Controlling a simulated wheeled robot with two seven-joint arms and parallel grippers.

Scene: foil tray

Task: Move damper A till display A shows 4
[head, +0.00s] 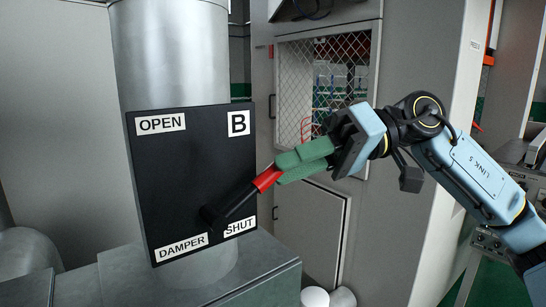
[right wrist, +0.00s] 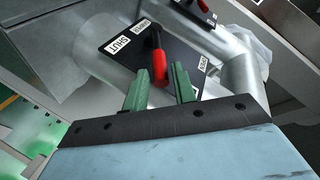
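A black plate (head: 170,170) marked B, OPEN, SHUT and DAMPER is fixed to a grey duct. Its black lever (head: 228,205) points up and right from a pivot near the plate's bottom and ends in a red handle (head: 267,179). My right gripper (head: 280,172) is at the end of this handle. In the right wrist view its green fingers (right wrist: 161,74) stand apart, one on each side of the red handle (right wrist: 157,66), with gaps showing. I see no plate marked A and no display. My left gripper is out of view.
A second dark plate (right wrist: 190,10) with a red handle (right wrist: 203,5) shows at the top of the right wrist view; its letter is unreadable. A cabinet with a mesh window (head: 325,85) stands behind my right gripper. A grey metal box (head: 200,280) is below the plate.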

